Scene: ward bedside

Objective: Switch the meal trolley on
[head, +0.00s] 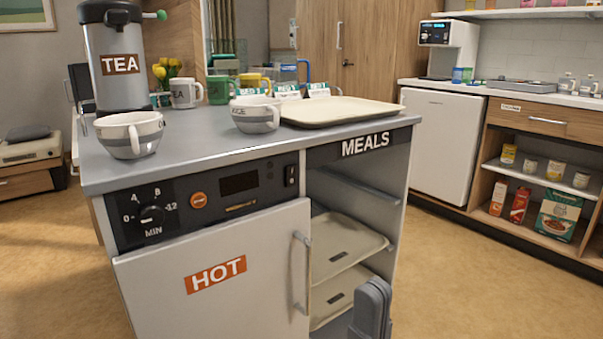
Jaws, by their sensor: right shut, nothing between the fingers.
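The meal trolley (230,165) stands in front of me, with a grey top and a MEALS label. Below is the shut white HOT door (220,290) with an upright handle (301,270). My right gripper (374,284) is shut and empty at the bottom, in front of the trolley's open tray bay, below and right of the panel. My left gripper is out of view.
On the trolley top are a TEA urn (118,65), two bowl-like cups (130,134) (256,114), mugs (186,92) and a beige tray (340,112). Trays (335,262) sit in the open bay. A counter with a white fridge (446,145) stands behind right. Floor to the right is clear.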

